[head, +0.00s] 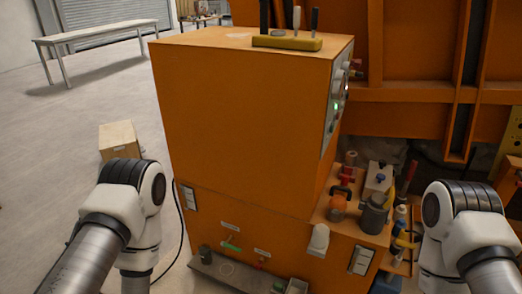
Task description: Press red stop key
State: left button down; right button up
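A big orange cabinet (240,120) stands in front of me. A grey control panel (336,105) is on its right side, seen nearly edge-on, with several small buttons and a lit green one (335,108). Small dark and red parts (356,66) stick out near its upper edge. I cannot tell whether any is the red stop key. Both my arms are in view, left arm at the left and right arm at the right, apart from the cabinet. Both grippers are outside the picture.
A yellow holder (287,42) with upright tools sits on the cabinet top. The lower right ledge holds jars, a grey canister (373,213) and bottles. A grey shelf (225,272) juts out at the bottom front. A cardboard box (117,138) stands on open floor at left.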

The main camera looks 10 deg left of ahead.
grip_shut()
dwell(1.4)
